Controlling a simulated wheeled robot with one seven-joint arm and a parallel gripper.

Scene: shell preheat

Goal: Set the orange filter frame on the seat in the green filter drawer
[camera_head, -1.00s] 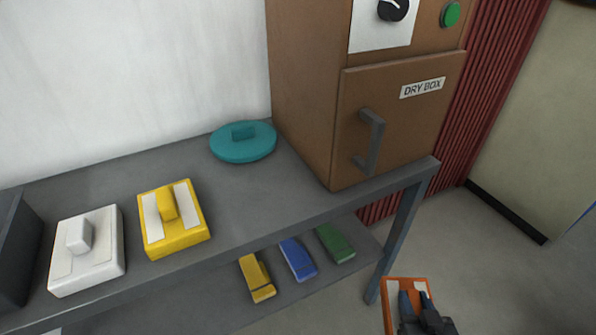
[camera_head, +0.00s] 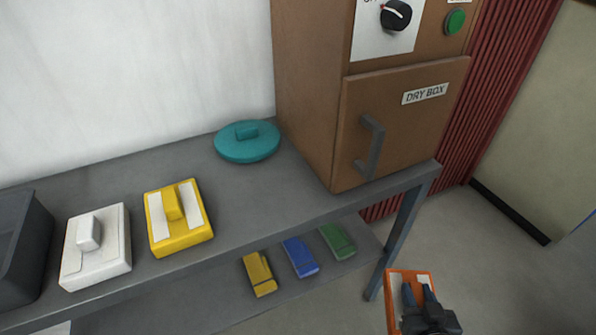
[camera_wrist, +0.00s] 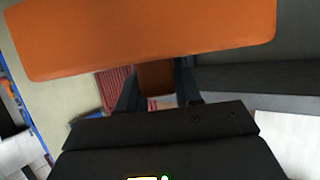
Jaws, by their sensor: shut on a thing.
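The orange filter frame (camera_head: 394,290) is at the lower right of the head view, with a pale panel inside its orange rim. My gripper (camera_head: 418,292) is shut on it and holds it in the air, in front of the bench's right leg. In the wrist view the orange frame (camera_wrist: 150,35) spans the top, and the dark fingers of my gripper (camera_wrist: 160,85) reach up to it. Part of the frame is hidden behind the gripper. I see no green filter drawer in either view.
A grey bench (camera_head: 110,190) carries a white block (camera_head: 97,255), a yellow block (camera_head: 180,235), a teal lid (camera_head: 247,148) and a brown dry box (camera_head: 400,130) with its door shut. Yellow, blue and green pieces lie on the lower shelf (camera_head: 215,300). Floor at right is clear.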

